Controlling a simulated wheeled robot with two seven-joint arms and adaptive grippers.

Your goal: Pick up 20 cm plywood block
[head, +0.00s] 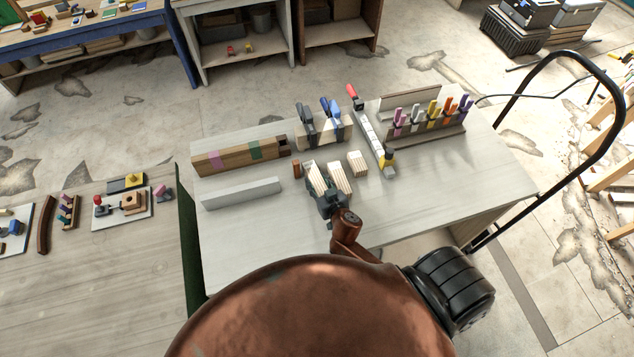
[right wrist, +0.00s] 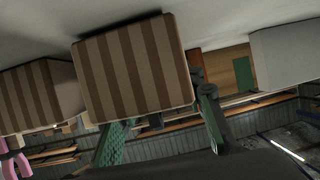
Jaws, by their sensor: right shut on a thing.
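Several pale striped plywood blocks stand in a group on the light table. The leftmost plywood block (head: 315,178) is tilted in the head view, with my right gripper (head: 327,203) at its near end. In the right wrist view this striped block (right wrist: 130,65) fills the middle, between the green-padded fingers of my right gripper (right wrist: 160,122), which is shut on it. I cannot tell whether it touches the table. A second block (head: 340,177) stands close to its right, and a smaller one (head: 357,164) is farther right. My left gripper is not in view.
A brown wooden box (head: 225,158) and a grey bar (head: 240,193) lie to the left. Behind are a clamp rack (head: 335,133), a long level (head: 372,135) and a rack of colored clamps (head: 430,133). The front right of the table is clear.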

